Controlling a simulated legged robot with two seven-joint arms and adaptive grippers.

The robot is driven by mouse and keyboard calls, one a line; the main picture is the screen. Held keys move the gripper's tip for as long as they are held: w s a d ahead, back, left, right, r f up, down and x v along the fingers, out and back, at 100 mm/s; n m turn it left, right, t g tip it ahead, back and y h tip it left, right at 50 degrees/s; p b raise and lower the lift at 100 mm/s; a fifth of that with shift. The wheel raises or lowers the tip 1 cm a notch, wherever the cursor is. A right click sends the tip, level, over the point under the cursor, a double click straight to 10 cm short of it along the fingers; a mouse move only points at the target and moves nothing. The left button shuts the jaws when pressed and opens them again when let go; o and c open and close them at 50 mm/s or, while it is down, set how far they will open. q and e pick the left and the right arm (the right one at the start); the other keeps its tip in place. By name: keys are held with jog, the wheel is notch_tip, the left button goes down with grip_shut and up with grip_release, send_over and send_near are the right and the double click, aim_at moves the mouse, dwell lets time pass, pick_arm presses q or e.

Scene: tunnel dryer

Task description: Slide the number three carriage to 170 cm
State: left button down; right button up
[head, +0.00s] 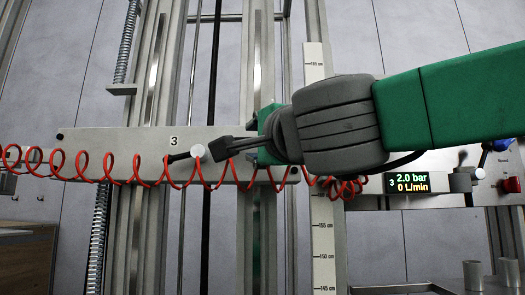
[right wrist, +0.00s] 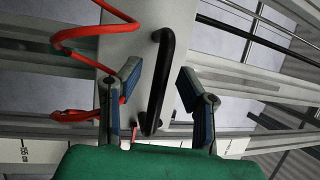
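The number three carriage (head: 105,140) is a long grey plate marked 3, set across upright rails in the head view. Its black bar handle (right wrist: 163,75) shows in the right wrist view, with part of the plate (right wrist: 136,35) behind. My right gripper (right wrist: 160,98) is open, one finger on each side of the handle's lower part, with gaps visible. In the head view the right gripper (head: 212,153) is at the carriage's right part and my arm hides some of it. The scale (head: 323,240) shows 155, 150 and 145 cm; its middle is hidden. My left gripper is not in view.
A red coiled hose (head: 85,165) runs along the carriage's front and past the left finger in the wrist view. A display (head: 408,182) reads 3, 2.0 bar, 0 L/min. A red knob (head: 513,184) is at right. Metal cups (head: 473,274) stand on a lower-right surface.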

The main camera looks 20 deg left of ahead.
jog(key=shift+w+a+f, duration=0.15)
jog(key=shift+w, duration=0.05)
jog(key=shift+d+f, duration=0.1)
jog(key=shift+d, duration=0.1)
jog(key=v, duration=1.1)
jog(key=shift+s, duration=0.5)
jog(key=shift+a, duration=0.15)
